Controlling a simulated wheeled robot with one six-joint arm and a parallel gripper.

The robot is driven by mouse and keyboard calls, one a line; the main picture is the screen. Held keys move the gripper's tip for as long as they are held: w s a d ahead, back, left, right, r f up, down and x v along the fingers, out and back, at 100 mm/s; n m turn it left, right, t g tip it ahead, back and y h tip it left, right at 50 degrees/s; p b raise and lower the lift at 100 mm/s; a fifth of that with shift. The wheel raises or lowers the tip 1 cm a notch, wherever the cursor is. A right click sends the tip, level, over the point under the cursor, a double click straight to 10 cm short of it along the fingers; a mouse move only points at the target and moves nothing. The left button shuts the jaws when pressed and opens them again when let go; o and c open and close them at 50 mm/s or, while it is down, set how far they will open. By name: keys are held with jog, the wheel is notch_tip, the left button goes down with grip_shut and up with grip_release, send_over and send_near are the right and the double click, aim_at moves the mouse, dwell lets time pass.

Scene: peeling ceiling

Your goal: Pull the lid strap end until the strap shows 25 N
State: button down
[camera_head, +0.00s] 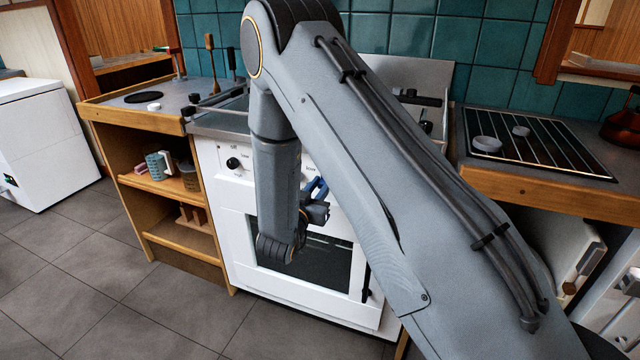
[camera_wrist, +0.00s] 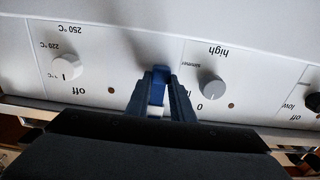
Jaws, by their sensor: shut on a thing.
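My gripper (camera_wrist: 159,80) is in front of the white control panel of the stove. It is shut on a bright blue piece (camera_wrist: 158,90), which looks like the strap end, with a small white part below it between the fingers. In the head view my gripper (camera_head: 318,188) shows as a small blue shape beside my arm, in front of the stove front (camera_head: 237,205). I see no force reading. The rest of the strap and any lid it belongs to cannot be made out; my arm covers much of the stove.
A wooden shelf unit (camera_head: 150,240) stands left of the stove, and a wooden counter with a black rack (camera_head: 545,145) is at right. The tiled floor (camera_head: 70,275) is clear at left.

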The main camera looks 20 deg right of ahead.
jog(key=c, duration=1.5)
grip_release()
jog(key=v, duration=0.7)
jog(key=shift+s+a+b, duration=0.25)
jog(key=shift+s+b, duration=0.05)
jog(key=shift+b, duration=0.05)
